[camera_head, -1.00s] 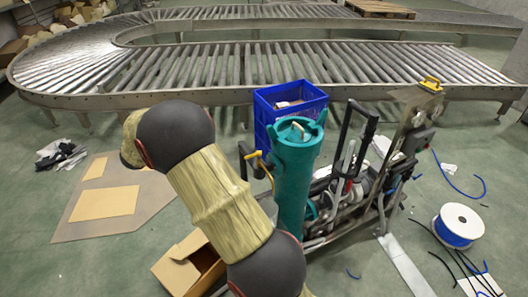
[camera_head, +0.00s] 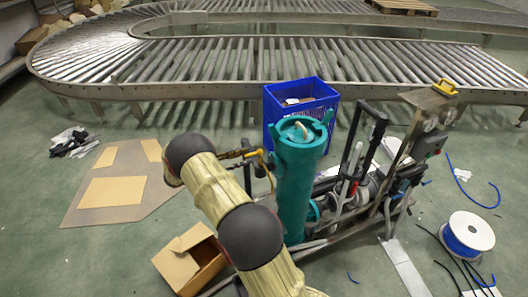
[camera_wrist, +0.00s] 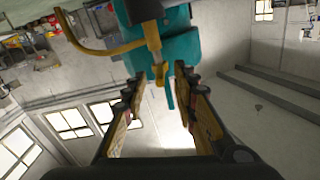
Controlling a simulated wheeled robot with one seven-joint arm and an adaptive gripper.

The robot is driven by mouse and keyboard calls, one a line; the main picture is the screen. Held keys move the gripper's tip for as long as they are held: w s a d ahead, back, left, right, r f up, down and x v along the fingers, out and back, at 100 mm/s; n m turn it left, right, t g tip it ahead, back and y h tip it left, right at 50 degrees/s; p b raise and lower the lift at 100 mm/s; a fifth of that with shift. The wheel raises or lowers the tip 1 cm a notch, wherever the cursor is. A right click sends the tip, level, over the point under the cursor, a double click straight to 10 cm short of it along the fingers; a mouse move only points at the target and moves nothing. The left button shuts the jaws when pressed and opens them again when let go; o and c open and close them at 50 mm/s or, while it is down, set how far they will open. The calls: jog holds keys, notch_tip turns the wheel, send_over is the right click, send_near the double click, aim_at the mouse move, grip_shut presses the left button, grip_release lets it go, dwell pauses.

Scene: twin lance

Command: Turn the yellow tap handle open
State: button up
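The yellow tap handle (camera_head: 262,158) is a thin curved lever on the left side of the teal upright cylinder (camera_head: 296,185). In the wrist view the handle (camera_wrist: 98,46) curves across the upper left and joins a brass-coloured stem (camera_wrist: 154,38) in front of the teal body (camera_wrist: 180,45). My gripper (camera_head: 236,157) is just left of the handle in the head view, partly hidden by my arm. In the wrist view my gripper (camera_wrist: 158,80) is open, its fingers apart on either side below the stem. Nothing is visibly held; whether a finger touches the stem I cannot tell.
The cylinder stands on a metal cart frame with hoses and a panel carrying another yellow handle (camera_head: 446,87). A blue crate (camera_head: 327,92) is behind it, and a roller conveyor (camera_head: 230,62) further back. An open cardboard box (camera_head: 190,257) and a cable spool (camera_head: 468,234) lie on the floor.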

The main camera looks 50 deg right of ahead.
aim_at(260, 152)
jog(key=b+x, duration=0.2)
jog(key=x, duration=0.5)
jog(key=shift+s+d, duration=0.15)
jog(key=shift+d, duration=0.15)
jog(key=c, duration=0.3)
grip_shut()
